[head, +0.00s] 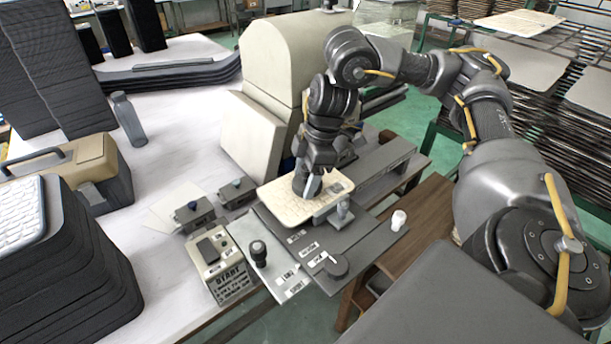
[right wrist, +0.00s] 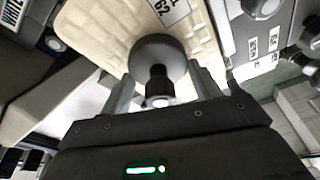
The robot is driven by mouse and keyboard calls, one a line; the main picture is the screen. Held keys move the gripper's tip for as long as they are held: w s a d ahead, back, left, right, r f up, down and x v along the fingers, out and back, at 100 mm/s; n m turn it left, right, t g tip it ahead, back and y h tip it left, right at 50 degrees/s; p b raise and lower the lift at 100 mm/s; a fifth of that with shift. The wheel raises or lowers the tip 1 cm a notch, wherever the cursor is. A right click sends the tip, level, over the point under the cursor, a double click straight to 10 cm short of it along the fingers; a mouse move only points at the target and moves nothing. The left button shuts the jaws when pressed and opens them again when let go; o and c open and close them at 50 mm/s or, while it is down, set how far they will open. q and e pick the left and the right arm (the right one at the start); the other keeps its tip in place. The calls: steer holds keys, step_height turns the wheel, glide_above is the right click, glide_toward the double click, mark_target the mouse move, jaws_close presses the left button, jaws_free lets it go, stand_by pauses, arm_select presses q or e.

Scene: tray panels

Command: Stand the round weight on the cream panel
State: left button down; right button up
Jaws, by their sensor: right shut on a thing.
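The cream panel (head: 278,208) lies flat on the grey fixture at the middle of the head view. It also fills the upper part of the right wrist view (right wrist: 92,28). My right gripper (head: 308,188) is over the panel. In the right wrist view its fingers (right wrist: 162,90) are on either side of the round weight (right wrist: 158,52), a dark grey disc with a black knob, and are shut on it. The weight is over the panel; I cannot tell whether it touches it. In the head view the gripper mostly hides it. My left gripper is not in view.
Beside the panel are a grey-blue knob (head: 343,211), a black knob (head: 258,252) and a white knob (head: 398,220). A control box labelled START (head: 228,272) stands in front left. A tall cream machine (head: 272,85) stands behind.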

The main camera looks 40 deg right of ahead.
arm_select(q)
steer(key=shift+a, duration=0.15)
arm_select(e)
steer(key=o, duration=1.2)
steer(key=shift+f, duration=0.15)
steer(key=shift+o, duration=0.9)
steer(key=shift+r, duration=0.3)
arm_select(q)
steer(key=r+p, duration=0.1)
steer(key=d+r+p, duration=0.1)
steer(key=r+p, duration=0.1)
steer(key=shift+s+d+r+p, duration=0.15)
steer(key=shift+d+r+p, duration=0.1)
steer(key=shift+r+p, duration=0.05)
arm_select(e)
steer(key=v, duration=1.1)
steer(key=shift+r, duration=0.4)
